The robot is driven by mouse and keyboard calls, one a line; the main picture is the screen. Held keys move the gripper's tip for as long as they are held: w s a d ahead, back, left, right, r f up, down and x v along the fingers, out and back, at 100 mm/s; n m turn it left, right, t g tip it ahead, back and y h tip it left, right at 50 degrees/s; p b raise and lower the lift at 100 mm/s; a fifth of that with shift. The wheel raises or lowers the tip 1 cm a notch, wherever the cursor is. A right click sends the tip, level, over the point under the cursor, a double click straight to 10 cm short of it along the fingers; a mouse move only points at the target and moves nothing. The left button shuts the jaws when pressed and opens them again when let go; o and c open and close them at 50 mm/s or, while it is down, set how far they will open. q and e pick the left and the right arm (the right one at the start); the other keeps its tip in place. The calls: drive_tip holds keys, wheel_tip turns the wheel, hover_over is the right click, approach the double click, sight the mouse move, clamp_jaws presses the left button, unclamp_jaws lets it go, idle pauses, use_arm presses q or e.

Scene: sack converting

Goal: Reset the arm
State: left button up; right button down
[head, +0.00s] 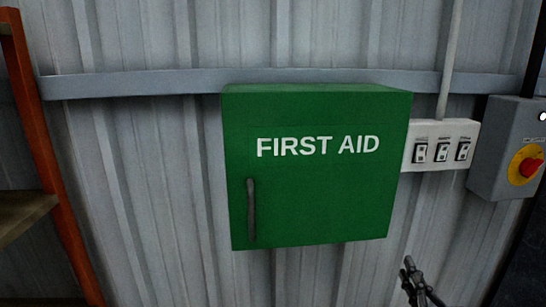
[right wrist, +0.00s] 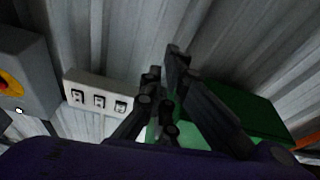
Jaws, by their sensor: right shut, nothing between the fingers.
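My right gripper (head: 412,277) shows at the bottom right of the head view, below the right edge of the green first aid cabinet and apart from it. In the right wrist view my right gripper (right wrist: 162,62) points up the picture, its fingers shut and empty. The first aid cabinet (head: 320,190) hangs on the wall with its door closed and a dark upright handle (head: 251,210) at the left of the door. The cabinet (right wrist: 245,112) also shows in the right wrist view, partly hidden behind my fingers. My left gripper is not in view.
A white switch panel (head: 441,130) with three switches is right of the cabinet. Beyond it is a grey box (head: 492,165) with a red knob (head: 530,167) on yellow. An orange rack post (head: 45,150) with a shelf stands at the left.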

drive_tip(key=s+a+f+g+p, duration=0.1)
drive_tip(key=s+a+f+g, duration=0.1)
drive_tip(key=s+f, duration=0.4)
drive_tip(key=s+a+f+g+h, duration=0.1)
drive_tip(key=s+a+f+g, duration=0.15)
drive_tip(key=f, duration=0.65)
drive_tip(key=s+a+f+g+p, duration=0.1)
drive_tip(key=s+f+g, duration=0.2)
drive_tip(key=s+f, duration=0.3)
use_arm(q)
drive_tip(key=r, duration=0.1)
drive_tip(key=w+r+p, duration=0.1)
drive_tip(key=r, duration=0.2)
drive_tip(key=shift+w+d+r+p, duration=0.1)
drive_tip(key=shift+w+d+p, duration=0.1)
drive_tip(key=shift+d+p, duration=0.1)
use_arm(e)
drive_tip(key=s+a+f+m+g, duration=0.1)
drive_tip(key=s+f, duration=0.4)
drive_tip(key=s, duration=0.5)
drive_tip(key=s+a+f+m+g, duration=0.1)
drive_tip(key=s+a+f+g, duration=0.2)
drive_tip(key=s, duration=0.7)
wheel_tip(320, 180, down, 4)
drive_tip(key=a, duration=0.2)
drive_tip(key=shift+a+r+h, duration=0.25)
drive_tip(key=shift+a+h, duration=0.15)
